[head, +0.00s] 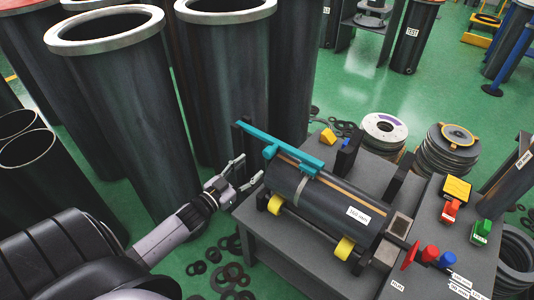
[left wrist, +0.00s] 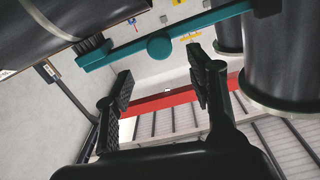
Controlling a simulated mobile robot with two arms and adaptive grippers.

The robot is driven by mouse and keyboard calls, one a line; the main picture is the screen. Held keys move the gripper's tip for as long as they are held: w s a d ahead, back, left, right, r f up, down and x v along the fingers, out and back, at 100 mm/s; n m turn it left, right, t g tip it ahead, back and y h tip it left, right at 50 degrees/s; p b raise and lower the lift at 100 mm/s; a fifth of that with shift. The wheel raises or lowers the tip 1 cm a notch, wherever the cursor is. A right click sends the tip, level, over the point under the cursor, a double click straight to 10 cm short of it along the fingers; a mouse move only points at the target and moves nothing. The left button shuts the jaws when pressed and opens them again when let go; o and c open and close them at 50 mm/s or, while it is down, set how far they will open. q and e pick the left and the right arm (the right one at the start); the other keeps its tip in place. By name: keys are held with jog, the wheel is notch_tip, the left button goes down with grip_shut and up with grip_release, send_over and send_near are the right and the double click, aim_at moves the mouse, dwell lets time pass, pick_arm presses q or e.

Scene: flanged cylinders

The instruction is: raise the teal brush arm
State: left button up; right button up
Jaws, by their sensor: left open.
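The teal brush arm (head: 288,147) lies along the top of a dark cylinder (head: 315,194) that rests on yellow rollers. My left gripper (head: 243,172) is open and empty, beside the near left end of the cylinder and apart from the teal arm. In the left wrist view its two fingers (left wrist: 163,90) are spread below the teal arm. My right gripper is not seen.
Tall flanged cylinders (head: 140,120) stand behind and left of my left arm. The bench (head: 262,232) carries a red handwheel (head: 410,255) and red, green and yellow buttons (head: 450,210) at the right. Black rings (head: 232,275) lie on the green floor in front.

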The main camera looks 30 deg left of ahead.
aim_at(266, 155)
pick_arm(q)
jog(key=w, duration=0.6)
jog(key=w+d, duration=0.1)
jog(key=w, duration=0.2)
jog(key=shift+w, duration=0.1)
jog(key=shift+c, duration=0.5)
grip_shut()
